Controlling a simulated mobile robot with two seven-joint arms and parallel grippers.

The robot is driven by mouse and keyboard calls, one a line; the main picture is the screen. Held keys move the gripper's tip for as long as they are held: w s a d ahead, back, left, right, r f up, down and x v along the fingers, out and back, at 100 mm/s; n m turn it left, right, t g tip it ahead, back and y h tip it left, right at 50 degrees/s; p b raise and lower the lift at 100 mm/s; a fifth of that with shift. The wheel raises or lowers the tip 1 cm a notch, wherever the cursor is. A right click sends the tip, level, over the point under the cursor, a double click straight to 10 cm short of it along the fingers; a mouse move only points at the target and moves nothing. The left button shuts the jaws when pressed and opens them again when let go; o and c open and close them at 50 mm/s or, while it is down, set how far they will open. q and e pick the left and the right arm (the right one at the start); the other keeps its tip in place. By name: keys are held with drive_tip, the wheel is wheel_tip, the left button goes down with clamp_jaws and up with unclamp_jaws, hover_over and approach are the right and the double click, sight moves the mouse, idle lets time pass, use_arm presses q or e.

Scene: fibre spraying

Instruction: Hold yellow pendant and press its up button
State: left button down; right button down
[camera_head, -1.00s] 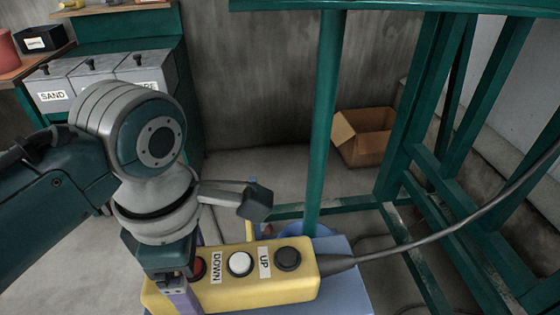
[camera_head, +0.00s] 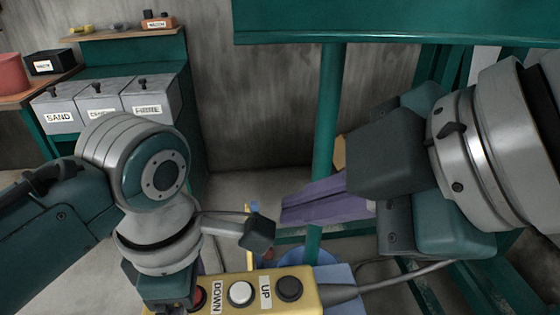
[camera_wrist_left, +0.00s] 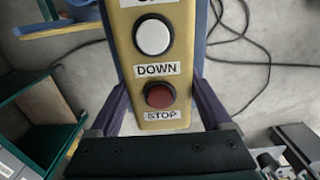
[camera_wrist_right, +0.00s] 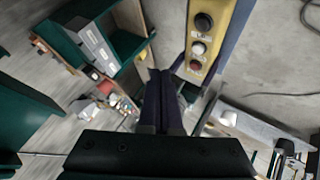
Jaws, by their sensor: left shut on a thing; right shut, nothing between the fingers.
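The yellow pendant (camera_head: 262,299) lies across the bottom of the head view, its cable leaving to the right. Its black UP button (camera_head: 289,288) is at the right end, beside the white DOWN button (camera_head: 241,292). My left gripper (camera_wrist_left: 160,112) is shut on the pendant's STOP end, with a purple finger on each side of the red STOP button (camera_wrist_left: 159,95). My right gripper (camera_head: 285,214) is shut and empty, its purple fingers together above the pendant and apart from it. In the right wrist view the UP button (camera_wrist_right: 203,22) is right of the fingertips.
A green post (camera_head: 326,130) and frame stand behind the pendant. Labelled grey bins (camera_head: 102,107) and a wooden shelf (camera_head: 120,31) are at the back left. A cardboard box (camera_head: 340,152) is mostly hidden behind my right gripper.

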sight(289, 287)
drive_tip(key=shift+f, duration=0.1)
drive_tip(key=shift+f, duration=4.3)
drive_tip(key=shift+f, duration=0.1)
drive_tip(key=shift+f, duration=0.3)
